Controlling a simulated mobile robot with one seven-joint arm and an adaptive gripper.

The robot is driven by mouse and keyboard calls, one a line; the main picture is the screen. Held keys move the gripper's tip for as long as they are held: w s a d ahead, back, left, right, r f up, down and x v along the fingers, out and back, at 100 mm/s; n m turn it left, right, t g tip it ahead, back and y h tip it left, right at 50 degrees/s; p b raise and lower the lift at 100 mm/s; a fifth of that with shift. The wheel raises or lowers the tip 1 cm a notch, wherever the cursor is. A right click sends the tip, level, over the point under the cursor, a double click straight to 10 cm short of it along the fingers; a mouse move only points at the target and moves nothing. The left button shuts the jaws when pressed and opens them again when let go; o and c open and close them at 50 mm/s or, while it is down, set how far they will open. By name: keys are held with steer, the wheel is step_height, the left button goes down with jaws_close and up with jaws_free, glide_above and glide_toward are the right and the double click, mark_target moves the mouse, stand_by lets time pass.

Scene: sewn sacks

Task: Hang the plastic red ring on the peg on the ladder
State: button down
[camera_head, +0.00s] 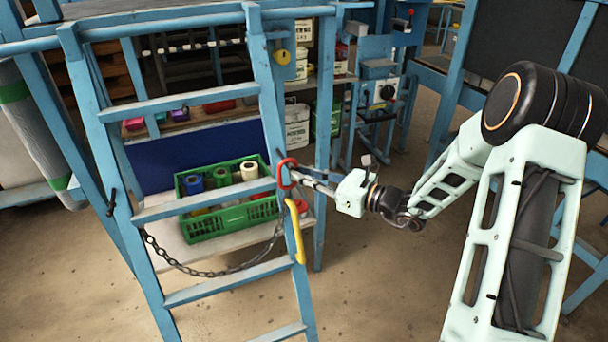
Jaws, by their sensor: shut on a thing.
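The red ring (288,160) is upright at the right rail of the blue ladder (272,105). My gripper (297,177) reaches in from the right and is shut on the ring. The ring overlaps the rail in the picture; I cannot tell whether it touches it. A dark peg (112,201) sticks out of the ladder's left rail. Any peg behind the ring on the right rail is hidden or too small to tell.
A yellow curved handle (295,232) hangs on the right rail just below the ring. A dark chain (215,272) sags across the ladder. A green crate (205,226) with spools stands on a shelf behind.

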steer(key=c, duration=1.8)
jaws_free()
steer(key=shift+c, duration=0.2)
steer(key=shift+d, duration=0.1)
steer(key=p+v, duration=0.1)
steer(key=v, duration=0.7)
steer(key=shift+s+d+p, duration=0.3)
